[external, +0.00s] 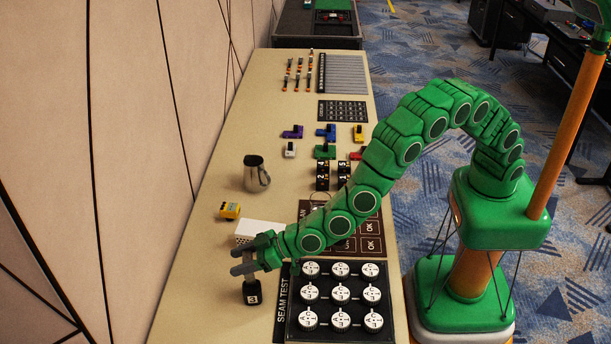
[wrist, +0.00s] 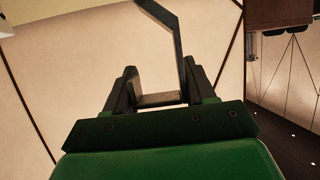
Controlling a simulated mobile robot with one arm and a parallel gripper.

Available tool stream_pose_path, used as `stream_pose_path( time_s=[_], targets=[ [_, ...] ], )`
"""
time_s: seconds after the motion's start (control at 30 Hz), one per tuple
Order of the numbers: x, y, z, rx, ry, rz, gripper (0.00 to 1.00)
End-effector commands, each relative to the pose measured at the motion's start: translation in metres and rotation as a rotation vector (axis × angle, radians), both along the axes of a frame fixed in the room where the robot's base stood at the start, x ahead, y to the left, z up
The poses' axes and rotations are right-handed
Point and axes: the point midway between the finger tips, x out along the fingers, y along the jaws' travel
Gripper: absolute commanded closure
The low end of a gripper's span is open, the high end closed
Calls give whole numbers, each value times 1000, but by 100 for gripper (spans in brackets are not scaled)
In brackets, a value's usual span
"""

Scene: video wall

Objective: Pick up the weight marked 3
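The weight marked 3 (external: 252,297) is a small black block with a white-edged label, in the external view near the left of the table's front end. A short stem rises from it to my gripper (external: 243,261), just above. In the wrist view my gripper (wrist: 160,87) has its fingers apart. A grey piece spans the gap, and a thin bent bar (wrist: 182,50) rises beside the right finger. The bar looks like the weight's handle, but I cannot tell whether the fingers press on it. The block is outside the wrist view. Whether it touches the table is unclear.
Other numbered black weights (external: 322,176) stand farther back. A black panel of round white buttons (external: 340,293) lies to the right. The wall (external: 110,150) is left.

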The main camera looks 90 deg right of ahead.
Motion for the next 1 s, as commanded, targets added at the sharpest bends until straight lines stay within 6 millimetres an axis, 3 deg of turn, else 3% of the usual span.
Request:
stream_pose_path(
  time_s=[0.03,0.33,0.83,1.0],
  targets=[
    [0,0,0,0,0,0,53],
    [0,0,0,0,0,0,99],
    [0,0,2,0,-2,0,100],
    [1,1,13,3,-4,0,100]
  ],
)
